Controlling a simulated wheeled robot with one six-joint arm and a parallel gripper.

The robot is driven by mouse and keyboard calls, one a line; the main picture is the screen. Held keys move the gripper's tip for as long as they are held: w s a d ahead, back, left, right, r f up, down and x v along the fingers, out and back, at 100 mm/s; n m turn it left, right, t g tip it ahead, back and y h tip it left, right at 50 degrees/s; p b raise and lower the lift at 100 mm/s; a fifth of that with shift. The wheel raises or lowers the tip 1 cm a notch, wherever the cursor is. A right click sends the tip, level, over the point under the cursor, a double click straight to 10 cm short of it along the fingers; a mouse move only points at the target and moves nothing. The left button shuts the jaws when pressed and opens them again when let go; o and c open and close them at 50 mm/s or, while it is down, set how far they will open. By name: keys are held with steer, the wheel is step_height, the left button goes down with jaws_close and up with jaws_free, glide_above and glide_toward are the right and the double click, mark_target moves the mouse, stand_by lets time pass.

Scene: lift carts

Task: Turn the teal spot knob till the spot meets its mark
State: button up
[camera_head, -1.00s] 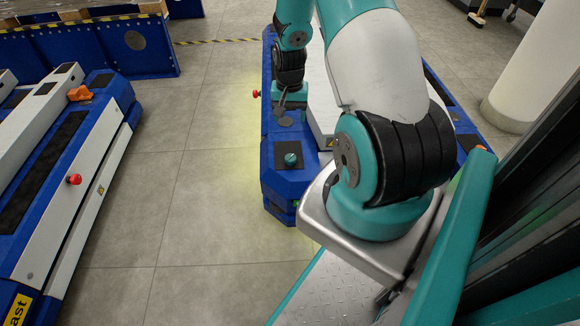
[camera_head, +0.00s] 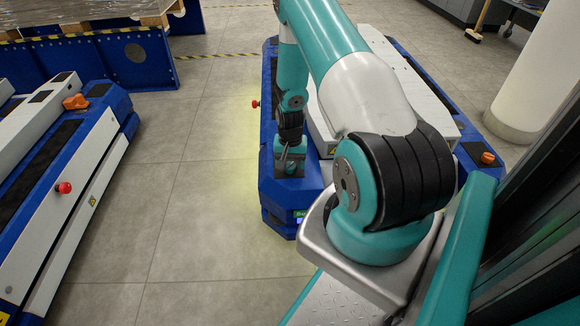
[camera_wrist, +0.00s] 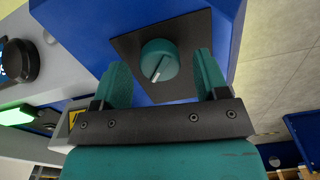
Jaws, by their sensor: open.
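The teal knob (camera_wrist: 158,57) is round, with a pale pointer stripe on its face slanting toward the lower edge. It sits on a dark square plate (camera_wrist: 185,85) on the blue end of a lift cart. No separate target mark can be made out on the plate. My gripper (camera_wrist: 162,72) is open, with one teal finger on each side of the knob in the wrist view and gaps visible between. I cannot tell whether the fingertips are down level with it. In the head view my gripper is over the cart's near left corner (camera_head: 270,190), largely hiding the knob.
A second lift cart (camera_head: 92,165) with a red button (camera_head: 63,188) and an orange knob (camera_head: 76,102) stands at the left. Grey floor (camera_head: 205,230) lies clear between the carts. A white pillar (camera_head: 540,80) stands at the right.

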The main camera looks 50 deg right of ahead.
steer(key=shift+f, duration=0.2)
steer(key=c, duration=0.9)
steer(key=shift+s+r+n+p, duration=0.1)
steer(key=shift+r+n+p, duration=0.2)
steer(key=shift+p, duration=0.35)
steer(key=shift+f+n+p, duration=0.25)
steer(key=shift+n+p, duration=0.1)
steer(key=shift+n, duration=0.35)
steer(key=o, duration=0.9)
